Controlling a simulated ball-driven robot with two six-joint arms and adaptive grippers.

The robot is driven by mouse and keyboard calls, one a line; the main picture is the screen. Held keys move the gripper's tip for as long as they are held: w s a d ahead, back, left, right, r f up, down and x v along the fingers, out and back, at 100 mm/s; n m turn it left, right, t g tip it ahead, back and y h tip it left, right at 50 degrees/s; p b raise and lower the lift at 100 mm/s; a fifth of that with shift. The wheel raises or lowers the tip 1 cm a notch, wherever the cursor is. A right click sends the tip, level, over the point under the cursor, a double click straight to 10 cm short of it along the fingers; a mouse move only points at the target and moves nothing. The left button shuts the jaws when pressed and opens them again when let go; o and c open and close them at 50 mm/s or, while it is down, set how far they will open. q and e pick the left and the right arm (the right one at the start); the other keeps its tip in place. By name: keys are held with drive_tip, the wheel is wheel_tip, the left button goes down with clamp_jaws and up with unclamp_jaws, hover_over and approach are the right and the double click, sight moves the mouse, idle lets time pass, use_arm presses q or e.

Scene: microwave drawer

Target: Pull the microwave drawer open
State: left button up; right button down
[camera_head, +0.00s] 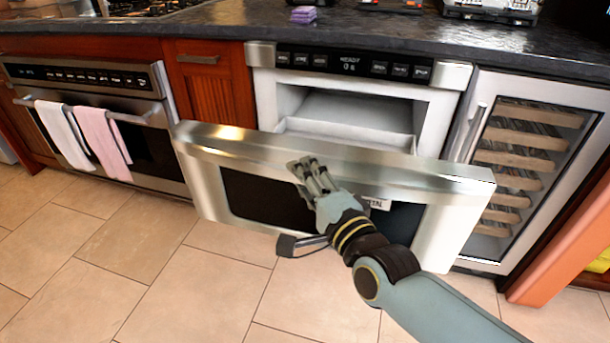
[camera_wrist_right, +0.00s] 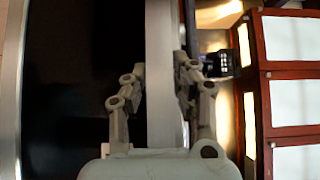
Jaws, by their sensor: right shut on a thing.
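The microwave drawer (camera_head: 240,148) stands pulled out from its housing under the counter, with its steel front and dark window facing me. Behind the front, the pale inside of the drawer cavity (camera_head: 345,112) shows. My right gripper (camera_head: 305,165) is at the top edge of the drawer front, near its middle, with its fingers shut on the steel edge. In the right wrist view, the fingers (camera_wrist_right: 158,85) stand on both sides of a pale vertical strip of the drawer front (camera_wrist_right: 162,45). My left gripper is not in view.
An oven (camera_head: 85,75) with towels on its handle (camera_head: 90,135) stands at the left. A wine cooler (camera_head: 530,150) stands at the right. The dark countertop (camera_head: 350,30) runs above the drawer. The tiled floor (camera_head: 210,290) in front is clear.

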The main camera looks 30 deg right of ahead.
drive_tip(key=shift+f, duration=0.1)
drive_tip(key=c, duration=1.4)
unclamp_jaws()
drive_tip(key=shift+o, duration=0.2)
drive_tip(key=s, duration=1.2)
drive_tip(key=shift+a, duration=0.45)
